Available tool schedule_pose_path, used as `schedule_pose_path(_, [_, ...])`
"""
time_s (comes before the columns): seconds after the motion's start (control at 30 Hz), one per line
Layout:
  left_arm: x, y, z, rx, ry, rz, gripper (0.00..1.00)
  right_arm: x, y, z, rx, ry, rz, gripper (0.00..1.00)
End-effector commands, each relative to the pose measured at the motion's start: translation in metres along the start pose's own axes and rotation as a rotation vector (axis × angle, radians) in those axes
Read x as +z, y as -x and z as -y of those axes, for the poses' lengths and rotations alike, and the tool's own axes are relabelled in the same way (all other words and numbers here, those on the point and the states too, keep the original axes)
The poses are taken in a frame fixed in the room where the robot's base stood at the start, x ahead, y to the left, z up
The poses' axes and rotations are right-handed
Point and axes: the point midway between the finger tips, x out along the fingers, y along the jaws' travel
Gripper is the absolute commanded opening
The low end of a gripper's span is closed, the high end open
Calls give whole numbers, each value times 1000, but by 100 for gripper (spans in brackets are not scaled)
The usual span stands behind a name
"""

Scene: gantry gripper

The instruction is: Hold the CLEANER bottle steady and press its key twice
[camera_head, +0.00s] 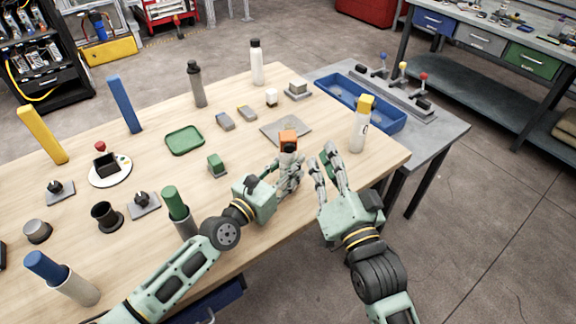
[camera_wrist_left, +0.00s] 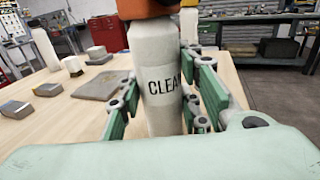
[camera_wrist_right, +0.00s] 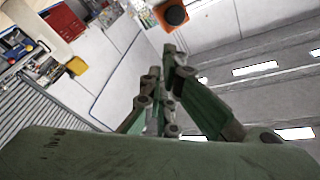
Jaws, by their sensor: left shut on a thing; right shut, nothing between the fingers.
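The CLEANER bottle, a white bottle with an orange head (camera_head: 288,136), stands upright near the table's front edge. In the left wrist view its white body (camera_wrist_left: 155,70) shows the letters "CLEA". My left gripper (camera_head: 290,172) is shut on the body, with fingers on both sides; in the head view they hide most of it. My right gripper (camera_head: 321,153) is shut and empty, just right of the bottle and apart from it, fingers pointing up. In the right wrist view the orange head with a round black key (camera_wrist_right: 176,15) shows beyond the fingertips.
A white bottle with a yellow cap (camera_head: 361,125) stands right of my right gripper. A grey plate (camera_head: 272,131) lies behind the CLEANER bottle. A small green block (camera_head: 216,165) and a green tray (camera_head: 184,140) lie to the left. A blue bin (camera_head: 384,118) is on the side bench.

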Motion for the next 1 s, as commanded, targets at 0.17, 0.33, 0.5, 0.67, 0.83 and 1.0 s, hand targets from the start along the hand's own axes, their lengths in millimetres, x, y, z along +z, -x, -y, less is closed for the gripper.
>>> schedule_pose_path(0.17, [0,0,0,0,0,0,0,5,4,5,-146,212,-135,0])
schedule_pose_path(0.33, [0,0,0,0,0,0,0,17,22,19,-306,376,-238,0])
schedule_pose_path(0.5, [0,0,0,0,0,0,0,29,40,30,-427,469,-300,0])
schedule_pose_path(0.67, [0,0,0,0,0,0,0,34,48,34,-477,500,-325,0])
schedule_pose_path(0.83, [0,0,0,0,0,0,0,34,37,32,-483,504,-329,0])
schedule_pose_path(1.0, [0,0,0,0,0,0,0,34,14,27,-483,503,-330,0])
